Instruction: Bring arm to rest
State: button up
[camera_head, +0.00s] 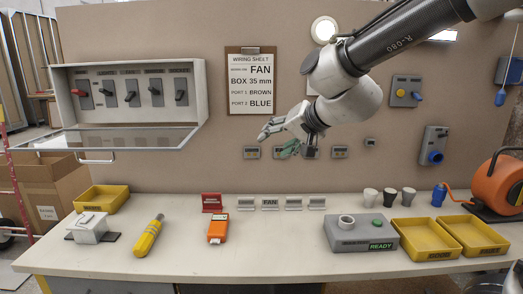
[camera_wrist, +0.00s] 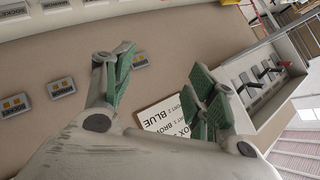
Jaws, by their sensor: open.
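My gripper (camera_head: 277,140) is raised above the workbench in the head view, in front of the back panel and just right of the clipboard. Its fingers point to the left. In the wrist view, my gripper (camera_wrist: 160,88) has its green-padded fingers spread apart with nothing between them. My arm comes down from the upper right of the head view and is bent at the wrist. The gripper touches nothing that I can see.
The bench (camera_head: 290,258) carries a yellow tool (camera_head: 148,238), an orange tester (camera_head: 218,231), a grey READY fixture (camera_head: 361,235), yellow trays (camera_head: 424,238) and an orange reel (camera_head: 499,184). An open switch cabinet (camera_head: 130,95) juts from the panel at left. The clipboard (camera_head: 250,80) hangs behind.

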jog(key=s+d+f+n+g+h, duration=0.1)
jog(key=s+d+f+g+h, duration=0.1)
jog(key=s+d, duration=1)
jog(key=s+d+f+n+g+h, duration=0.1)
jog(key=s+d+h, duration=0.4)
jog(key=s+d, duration=0.7)
jog(key=d+f+g, duration=0.1)
jog(key=d, duration=0.6)
jog(key=shift+d+f, duration=0.15)
jog(key=shift+f, duration=0.15)
